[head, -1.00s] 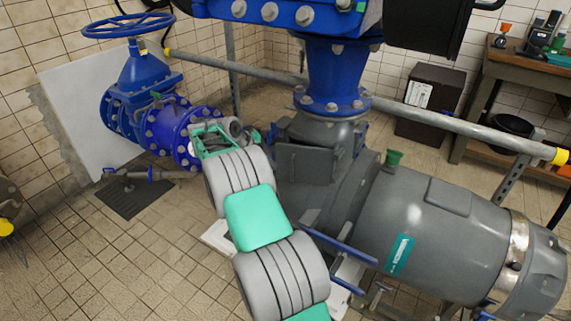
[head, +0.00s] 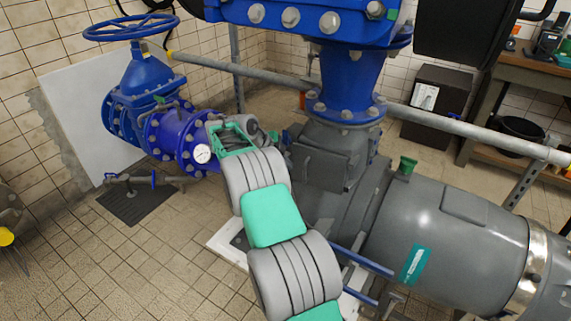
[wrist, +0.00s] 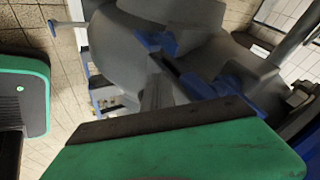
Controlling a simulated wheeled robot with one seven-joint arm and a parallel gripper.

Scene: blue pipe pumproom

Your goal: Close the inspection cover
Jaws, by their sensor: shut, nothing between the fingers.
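The inspection cover (head: 320,168) looks like a flat grey plate with a small handle, on the near side of the grey pump housing below the blue vertical pipe. I cannot tell whether it lies flush or stands slightly ajar. My gripper (head: 262,134) is at the far end of my grey and green arm, just left of the cover in the head view. Its fingers are mostly hidden there. In the wrist view its green and dark parts (wrist: 170,145) fill the lower edge, with grey pump parts beyond. It is shut and empty; contact with the cover is not visible.
A blue valve with a handwheel (head: 130,27) and blue flanged pipe (head: 176,135) stand left. The grey motor (head: 455,235) fills the right. A long grey rail (head: 430,119) crosses behind. Tiled floor (head: 120,265) is clear at the lower left.

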